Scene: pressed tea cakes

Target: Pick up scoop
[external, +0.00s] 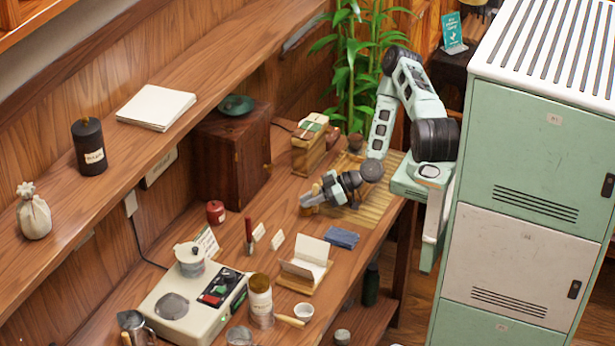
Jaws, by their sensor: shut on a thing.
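My gripper (309,204) is low over the wooden counter, at the left end of the slatted bamboo mat (384,162). It is shut on a small tan, wooden-looking piece (307,201), which I take to be the scoop. The fingers hide most of it, and its full shape is too small to make out. I cannot tell whether it touches the counter. A pale wooden handle (291,321) also lies by the white cup at the front, away from my gripper; what it belongs to is unclear.
A tied wooden box (309,151) and a dark cabinet (220,160) stand behind my gripper. A blue folded cloth (342,237), an open card stand (305,265), a scale (184,303), a canister (261,299) and a white cup (303,311) are nearer. Metal lockers (532,150) stand right.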

